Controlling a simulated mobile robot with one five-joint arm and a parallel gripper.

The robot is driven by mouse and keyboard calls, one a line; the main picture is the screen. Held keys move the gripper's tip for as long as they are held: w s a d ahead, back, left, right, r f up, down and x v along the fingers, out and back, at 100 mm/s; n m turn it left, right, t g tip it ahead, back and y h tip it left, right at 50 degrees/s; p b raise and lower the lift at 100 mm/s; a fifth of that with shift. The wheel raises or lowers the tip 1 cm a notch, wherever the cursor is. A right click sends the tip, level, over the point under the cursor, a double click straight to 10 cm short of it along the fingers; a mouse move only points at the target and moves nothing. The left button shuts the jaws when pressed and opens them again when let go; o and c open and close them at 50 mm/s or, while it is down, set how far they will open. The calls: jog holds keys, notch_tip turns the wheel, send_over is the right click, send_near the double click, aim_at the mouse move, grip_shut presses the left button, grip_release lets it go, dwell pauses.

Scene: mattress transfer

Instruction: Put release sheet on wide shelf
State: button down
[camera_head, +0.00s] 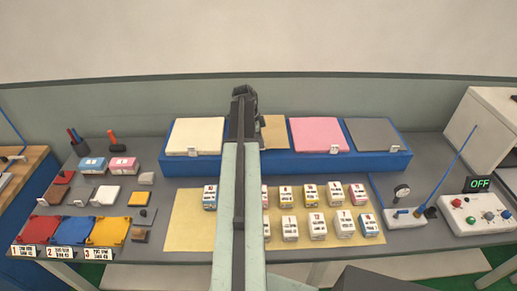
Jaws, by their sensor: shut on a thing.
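The wide shelf (290,163) is a long blue raised block at the back of the grey bench. A tan sheet (274,132), which looks like the release sheet, shows at the shelf's middle, just right of my arm. Its left part is hidden behind the arm. My gripper (244,95) is at the far end of the arm, over the back of the shelf beside this sheet. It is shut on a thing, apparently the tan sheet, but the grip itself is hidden. I cannot tell whether the sheet rests on the shelf or is just above it.
A cream sheet (195,135), a pink sheet (319,133) and a grey sheet (373,133) lie on the shelf. Several small printed blocks stand on a yellow mat (185,232). Coloured trays (70,230) are left; a control box (478,217) and gauge stand are right.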

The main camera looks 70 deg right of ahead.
jog(key=shift+w+d+f, duration=0.1)
jog(key=shift+w+d, duration=0.15)
jog(key=shift+w, duration=0.45)
notch_tip(320, 180, down, 4)
jog(key=b, duration=0.4)
jog(key=c, duration=1.6)
grip_release()
jog(key=shift+r, duration=0.2)
jog(key=p+v, duration=1.2)
jog(key=shift+s+a+r, duration=0.1)
jog(key=shift+r, duration=0.1)
jog(key=shift+f, duration=0.1)
